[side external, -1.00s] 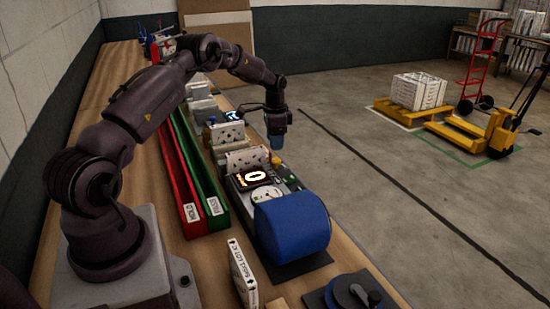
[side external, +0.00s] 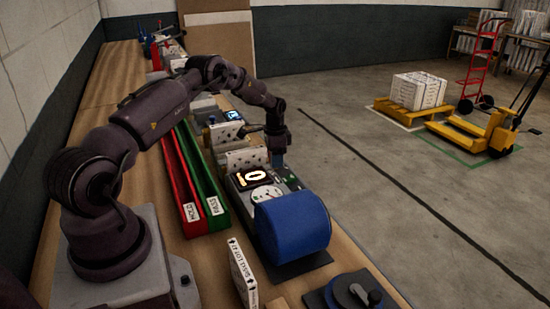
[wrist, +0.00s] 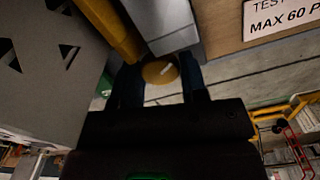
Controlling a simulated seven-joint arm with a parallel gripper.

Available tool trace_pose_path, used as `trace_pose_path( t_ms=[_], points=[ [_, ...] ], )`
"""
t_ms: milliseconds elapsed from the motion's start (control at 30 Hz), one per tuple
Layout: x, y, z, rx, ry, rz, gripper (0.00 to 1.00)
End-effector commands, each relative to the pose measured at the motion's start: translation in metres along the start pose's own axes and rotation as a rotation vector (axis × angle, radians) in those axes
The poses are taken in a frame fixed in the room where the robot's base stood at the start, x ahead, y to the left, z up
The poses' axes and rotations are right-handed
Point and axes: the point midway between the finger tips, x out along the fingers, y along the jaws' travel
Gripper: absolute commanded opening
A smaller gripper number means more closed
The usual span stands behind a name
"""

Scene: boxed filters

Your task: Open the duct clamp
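My gripper (side external: 277,160) points straight down at the right edge of the row of equipment on the bench. In the wrist view its two dark blue fingers (wrist: 162,85) stand apart, one on each side of a round yellow knob (wrist: 158,73) with a small white mark. The knob looks like part of the duct clamp, but the clamp's full shape is not visible. I cannot tell whether the fingers touch the knob. A grey block (wrist: 160,18) and a yellow bar (wrist: 108,24) lie just beyond it. In the side view the knob is hidden by my gripper.
A blue cylinder (side external: 292,227) and a lit display (side external: 252,178) with a round dial (side external: 264,195) stand nearer the camera. Perforated panels (side external: 246,159) stand left of my gripper. Green (side external: 204,180) and red (side external: 178,180) troughs run alongside. Open floor lies right.

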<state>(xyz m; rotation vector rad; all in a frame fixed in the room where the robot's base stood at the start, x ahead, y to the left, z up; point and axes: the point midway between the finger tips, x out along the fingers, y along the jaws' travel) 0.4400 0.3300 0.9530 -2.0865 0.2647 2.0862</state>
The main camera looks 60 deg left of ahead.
Motion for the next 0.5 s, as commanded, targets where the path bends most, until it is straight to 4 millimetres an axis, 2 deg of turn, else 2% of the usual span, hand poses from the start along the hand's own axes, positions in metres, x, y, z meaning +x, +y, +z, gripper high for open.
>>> trace_pose_path(
  t_ms=[133, 333, 500],
  points=[
    [-0.0005, 0.0002, -0.0001, -0.068, -0.001, 0.001, 0.16],
    [-0.0007, 0.0002, 0.0, -0.298, -0.001, 0.001, 0.16],
    [-0.0009, 0.0003, 0.0, -0.395, -0.001, 0.002, 0.16]
  ],
)
